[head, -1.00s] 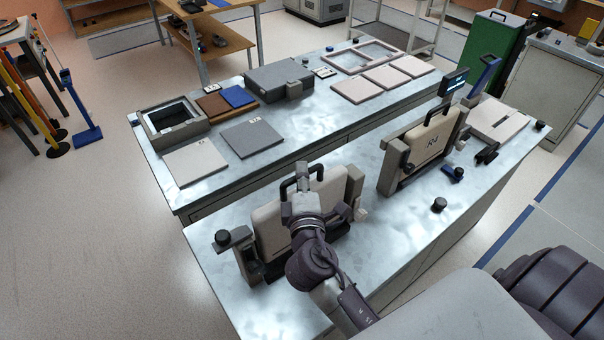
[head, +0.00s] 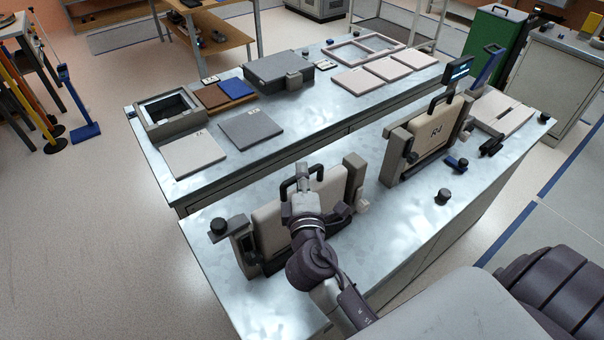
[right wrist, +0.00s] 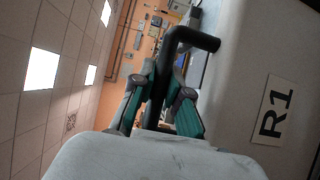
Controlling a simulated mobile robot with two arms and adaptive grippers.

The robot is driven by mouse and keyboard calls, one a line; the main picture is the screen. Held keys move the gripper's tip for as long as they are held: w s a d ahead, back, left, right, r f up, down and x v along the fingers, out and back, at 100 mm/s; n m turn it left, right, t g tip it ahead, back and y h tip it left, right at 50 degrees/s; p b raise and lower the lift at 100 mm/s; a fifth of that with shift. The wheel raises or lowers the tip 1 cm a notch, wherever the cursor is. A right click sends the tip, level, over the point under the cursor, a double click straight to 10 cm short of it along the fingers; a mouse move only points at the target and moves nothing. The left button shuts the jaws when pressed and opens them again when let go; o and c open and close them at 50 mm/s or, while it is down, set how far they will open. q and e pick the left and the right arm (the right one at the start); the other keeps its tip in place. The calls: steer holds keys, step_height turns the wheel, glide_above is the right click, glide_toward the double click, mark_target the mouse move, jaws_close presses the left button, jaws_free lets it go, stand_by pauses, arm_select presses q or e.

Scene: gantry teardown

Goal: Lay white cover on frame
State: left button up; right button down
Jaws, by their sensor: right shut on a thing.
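A white flat cover (head: 193,153) lies on the left end of the far bench, in front of a grey open box-like frame (head: 170,113). A pale rectangular frame with openings (head: 336,54) lies at the far back of that bench. I cannot tell which frame the task means. My right gripper (head: 302,192) is at the black handle (head: 284,186) of an upright beige panel (head: 268,225) on the near bench. The right wrist view shows its green-padded fingers (right wrist: 163,105) shut on the handle, beside the panel's R1 label. My left gripper is not in view.
Near the white cover lie a dark grey plate (head: 248,128), a brown plate (head: 210,95), a blue plate (head: 236,88) and a grey case (head: 270,70). Several pale plates lie further back. An upright R4 panel (head: 432,134) stands right on the near bench, with bare metal between.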

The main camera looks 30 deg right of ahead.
steer(key=shift+f+b, duration=0.25)
steer(key=shift+b, duration=0.05)
stand_by(0.7)
steer(key=c, duration=1.2)
jaws_free()
steer(key=shift+o, duration=0.6)
steer(key=shift+s+f, duration=0.15)
steer(key=shift+f, duration=0.05)
steer(key=v, duration=1.2)
steer(key=shift+r, duration=0.2)
